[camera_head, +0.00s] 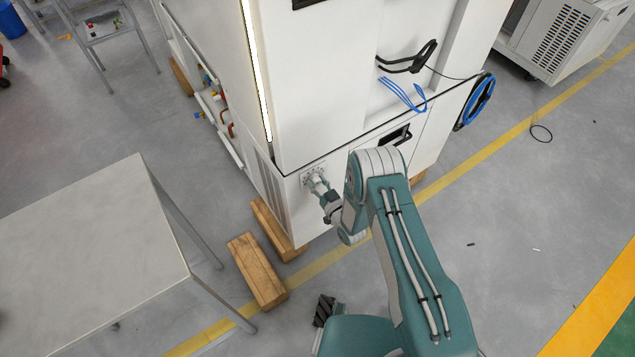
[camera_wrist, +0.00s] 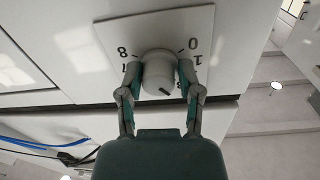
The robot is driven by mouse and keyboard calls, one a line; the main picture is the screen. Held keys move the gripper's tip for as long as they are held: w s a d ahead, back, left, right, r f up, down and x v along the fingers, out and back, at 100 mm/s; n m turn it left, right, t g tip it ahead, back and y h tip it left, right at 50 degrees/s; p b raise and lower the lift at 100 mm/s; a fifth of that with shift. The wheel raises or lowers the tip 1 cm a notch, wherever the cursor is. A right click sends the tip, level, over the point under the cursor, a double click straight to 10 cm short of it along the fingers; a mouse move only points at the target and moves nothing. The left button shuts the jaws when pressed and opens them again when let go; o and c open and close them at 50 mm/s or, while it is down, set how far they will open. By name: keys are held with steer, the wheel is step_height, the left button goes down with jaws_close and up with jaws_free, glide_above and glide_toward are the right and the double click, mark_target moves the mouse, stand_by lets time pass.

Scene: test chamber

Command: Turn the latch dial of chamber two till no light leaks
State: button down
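A white chamber cabinet (camera_head: 325,85) stands at the centre of the head view; no chamber number is legible. A bright strip of light (camera_head: 256,75) runs down its left vertical edge. The grey round latch dial (camera_wrist: 158,72) sits on a white plate (camera_wrist: 112,38) with 8, 0 and 1 legible; other marks are partly hidden by the fingers. A dark mark on the dial faces the lower right in the wrist view. My gripper (camera_wrist: 158,80) has one finger on each side of the dial, apparently pressing on it. In the head view my gripper (camera_head: 316,182) is at the cabinet's lower front corner.
A grey table (camera_head: 95,245) stands at the left. Wooden blocks (camera_head: 257,270) lie on the floor by the cabinet. The floor at the right is mostly clear.

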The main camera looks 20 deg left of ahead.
steer(key=shift+w, duration=0.1)
steer(key=shift+r+m, duration=0.1)
steer(key=shift+m, duration=2)
steer(key=shift+w, duration=0.1)
steer(key=shift+c, duration=1.8)
jaws_free()
steer(key=v, duration=1.2)
